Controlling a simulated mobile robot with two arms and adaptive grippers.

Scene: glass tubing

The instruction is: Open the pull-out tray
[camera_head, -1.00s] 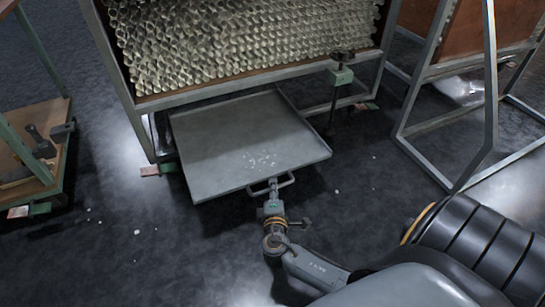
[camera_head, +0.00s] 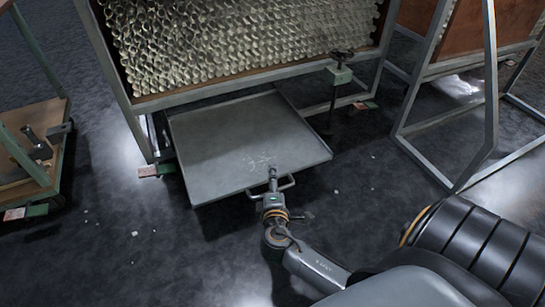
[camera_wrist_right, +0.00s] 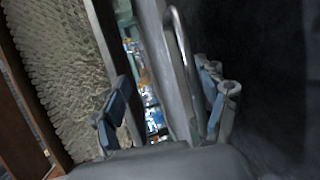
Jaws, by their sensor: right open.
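The grey metal pull-out tray (camera_head: 225,150) extends from under the rack of glass tubes, with small pale fragments on its surface. Its bar handle (camera_head: 287,183) sticks out at the front edge. My right gripper (camera_head: 272,176) is at this handle, its tip overlapping the tray's front edge. In the right wrist view, the open fingers (camera_wrist_right: 168,112) stand on either side of the tray's front edge and curved handle (camera_wrist_right: 181,45); I cannot tell whether they touch it. My left gripper is not in view.
The rack of glass tubes (camera_head: 240,40) stands behind the tray. A wooden cart (camera_head: 30,165) stands at left, a metal frame (camera_head: 490,90) at right. The dark floor in front has scattered bits.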

